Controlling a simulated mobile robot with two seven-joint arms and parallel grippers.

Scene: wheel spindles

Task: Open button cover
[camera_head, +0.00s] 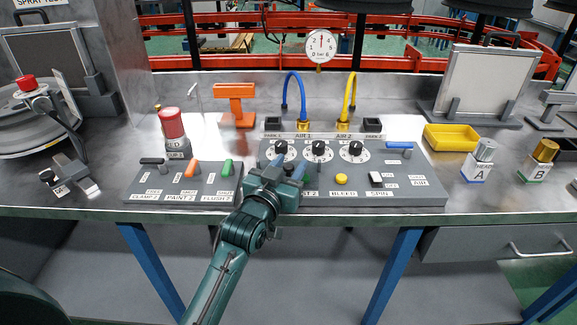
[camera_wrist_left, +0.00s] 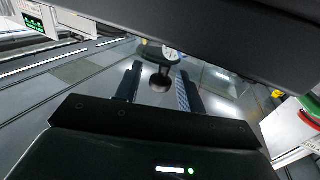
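My left gripper (camera_head: 282,168) is over the left part of the grey control panel (camera_head: 420,187). It hides part of the controls there, including most of one labelled button position. In the left wrist view its two fingers (camera_wrist_left: 160,88) are apart, with a dark round knob-like thing (camera_wrist_left: 160,82) showing between them; I cannot tell contact. A white dial (camera_wrist_left: 170,52) lies just beyond. A yellow button (camera_head: 341,179) labelled BLEED is right of the gripper. I cannot clearly make out a button cover; it may be hidden by the gripper. My right gripper is not in view.
A smaller panel (camera_head: 150,196) with coloured levers lies left of the gripper. A red-topped device (camera_head: 172,124) and an orange stand (camera_head: 236,104) are behind it. Blue (camera_head: 286,90) and yellow hoses (camera_head: 349,95) rise behind the main panel. A yellow tray (camera_head: 452,137) is at right.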

